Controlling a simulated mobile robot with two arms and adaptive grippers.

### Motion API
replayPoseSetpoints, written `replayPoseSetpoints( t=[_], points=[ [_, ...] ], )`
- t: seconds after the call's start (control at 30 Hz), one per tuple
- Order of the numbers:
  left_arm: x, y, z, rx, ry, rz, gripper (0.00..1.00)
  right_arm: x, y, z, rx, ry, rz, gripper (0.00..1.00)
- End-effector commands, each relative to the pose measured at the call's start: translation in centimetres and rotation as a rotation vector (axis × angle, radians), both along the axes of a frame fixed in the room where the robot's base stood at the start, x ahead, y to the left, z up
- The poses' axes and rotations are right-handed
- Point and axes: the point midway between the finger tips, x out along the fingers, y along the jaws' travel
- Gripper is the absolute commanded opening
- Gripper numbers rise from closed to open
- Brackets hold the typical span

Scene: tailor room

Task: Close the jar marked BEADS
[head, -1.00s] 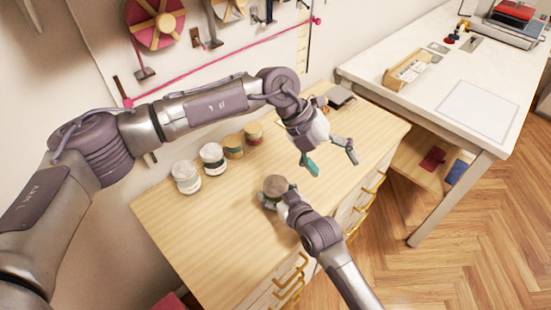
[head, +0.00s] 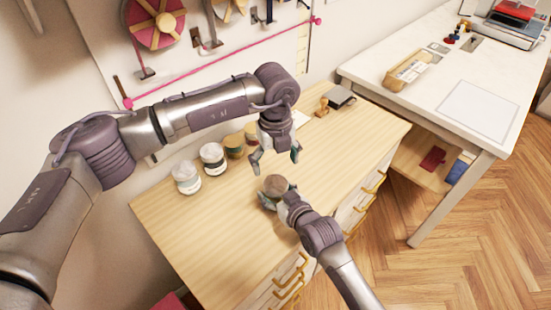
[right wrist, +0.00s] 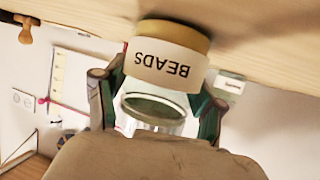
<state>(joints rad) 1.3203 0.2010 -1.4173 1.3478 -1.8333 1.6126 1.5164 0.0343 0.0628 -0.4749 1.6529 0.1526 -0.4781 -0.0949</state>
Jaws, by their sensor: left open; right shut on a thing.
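The jar marked BEADS (right wrist: 165,65) stands upright on the wooden top; the right wrist view shows it upside down. It has a yellowish lower part, a white label and clear glass above. In the head view a round brown top of the jar (head: 275,185) shows; I cannot tell whether it is a lid or the contents. My right gripper (head: 272,198) is shut around the jar, with a finger on each side in the right wrist view (right wrist: 157,105). My left gripper (head: 274,161) is open and empty, fingers pointing down, just behind and above the jar. No separate lid is clearly visible.
Several other jars (head: 213,158) stand in a row at the back left of the wooden cabinet top (head: 215,235). A stamp (head: 322,107) and a dark box (head: 341,97) lie at the back right. The front left of the top is clear. A white table (head: 430,105) stands to the right.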

Motion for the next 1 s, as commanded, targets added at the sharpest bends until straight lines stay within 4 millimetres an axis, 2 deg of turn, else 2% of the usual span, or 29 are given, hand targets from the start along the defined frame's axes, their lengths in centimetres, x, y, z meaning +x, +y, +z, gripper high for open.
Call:
replayPoseSetpoints(
  t=[0.4,0.6,0.87,1.0],
  points=[
    [-0.1,0.0,-6.1,0.000,0.002,-0.001,0.88,0.0,0.0,-0.1,-0.002,0.001,-0.001,0.00],
    [0.0,0.0,-7.3,0.000,0.000,-0.002,0.88,0.0,0.0,-0.1,-0.002,0.001,-0.001,0.00],
    [0.0,0.0,-7.3,0.000,0.000,-0.002,0.88,0.0,0.0,-0.1,-0.002,0.001,-0.001,0.00],
    [0.0,0.0,-7.3,0.000,0.000,-0.002,0.66,0.0,0.0,-0.1,-0.002,0.001,-0.001,0.00]
  ],
)
